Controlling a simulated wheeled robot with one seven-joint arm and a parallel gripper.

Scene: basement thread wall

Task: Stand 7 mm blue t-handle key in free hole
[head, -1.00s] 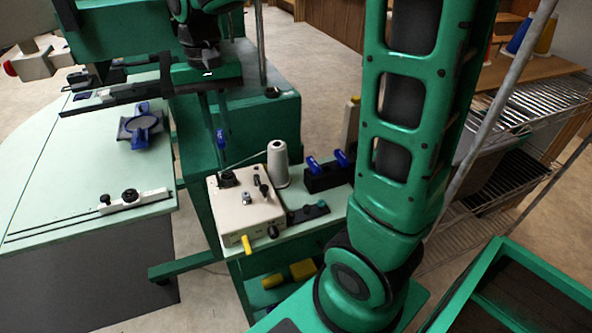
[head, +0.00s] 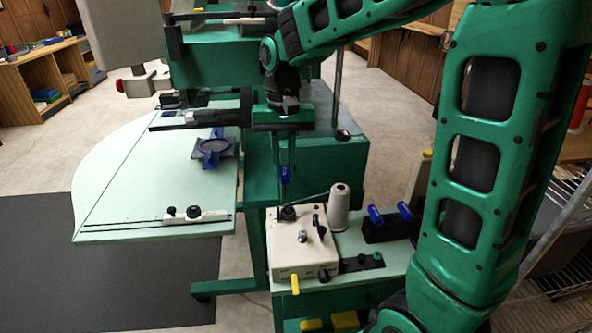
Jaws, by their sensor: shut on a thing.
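My gripper (head: 285,164) is shut on a blue t-handle key (head: 285,176) and holds it above the beige box. The blue handle shows at the fingertips; its shaft is too small to make out. A black block (head: 388,231) stands to the right on the pale green side table, with two blue handles (head: 375,214) (head: 405,211) standing up from it. I cannot make out a free hole in the block or the size of any key. My gripper is left of the block and higher in the picture.
The beige box (head: 303,243) with black knobs stands below my gripper. A white thread cone (head: 339,209) stands between it and the block. A dark flat piece (head: 361,262) lies in front. The green machine (head: 350,150) stands behind; a large pale table (head: 150,195) lies left.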

